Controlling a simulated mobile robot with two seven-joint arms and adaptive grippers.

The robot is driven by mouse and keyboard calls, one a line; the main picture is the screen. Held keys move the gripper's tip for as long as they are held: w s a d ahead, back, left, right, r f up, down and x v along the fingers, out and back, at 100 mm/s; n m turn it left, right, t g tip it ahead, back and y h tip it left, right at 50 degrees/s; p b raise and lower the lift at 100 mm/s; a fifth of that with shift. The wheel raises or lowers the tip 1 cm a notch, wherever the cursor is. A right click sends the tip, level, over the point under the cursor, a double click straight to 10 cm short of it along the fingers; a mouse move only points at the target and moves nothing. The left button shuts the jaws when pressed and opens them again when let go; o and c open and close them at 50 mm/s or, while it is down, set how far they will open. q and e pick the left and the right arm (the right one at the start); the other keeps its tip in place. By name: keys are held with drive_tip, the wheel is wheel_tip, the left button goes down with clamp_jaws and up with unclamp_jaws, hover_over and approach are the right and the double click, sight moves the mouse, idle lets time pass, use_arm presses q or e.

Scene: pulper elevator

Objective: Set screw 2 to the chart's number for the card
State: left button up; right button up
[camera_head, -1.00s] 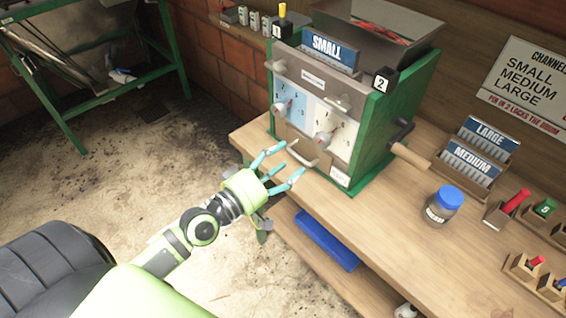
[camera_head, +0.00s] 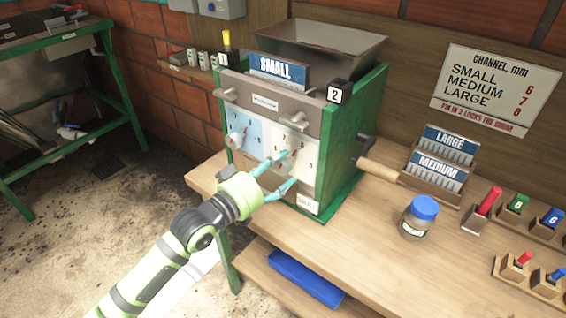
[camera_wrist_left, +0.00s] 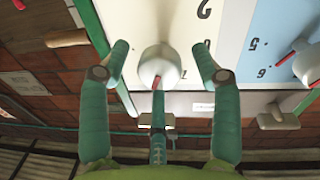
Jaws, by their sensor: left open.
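The green and grey pulper (camera_head: 350,130) stands on the bench with a blue SMALL card (camera_head: 278,70) on top. The chart (camera_head: 496,88) on the wall reads SMALL 6, MEDIUM 7, LARGE 8. My left gripper (camera_head: 288,170) is open at the white right-hand dial. In the left wrist view its fingers stand on either side of screw 2's round grey knob (camera_wrist_left: 160,66), with gaps to it. A red pointer (camera_wrist_left: 157,88) shows on the knob; the number it marks is not readable. Screw 1's knob (camera_head: 236,139) is on the blue dial. My right gripper is out of view.
A crank handle (camera_head: 376,170) sticks out at the pulper's right. A jar with a blue lid (camera_head: 419,217), a card rack (camera_head: 434,180) and small coloured blocks stand on the bench. T-shaped handles (camera_head: 294,120) project above the dials. A yellow-topped pin (camera_head: 227,42) stands at block 1.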

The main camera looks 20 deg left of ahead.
use_arm(q)
drive_tip(key=shift+x, duration=1.05)
drive_tip(key=c, duration=1.2)
drive_tip(key=shift+o, duration=0.2)
drive_tip(key=shift+r+m+p, duration=0.1)
drive_tip(key=shift+m+p, duration=0.4)
drive_tip(key=shift+p, duration=0.05)
drive_tip(key=o, duration=1.2)
drive_tip(key=shift+c, duration=0.2)
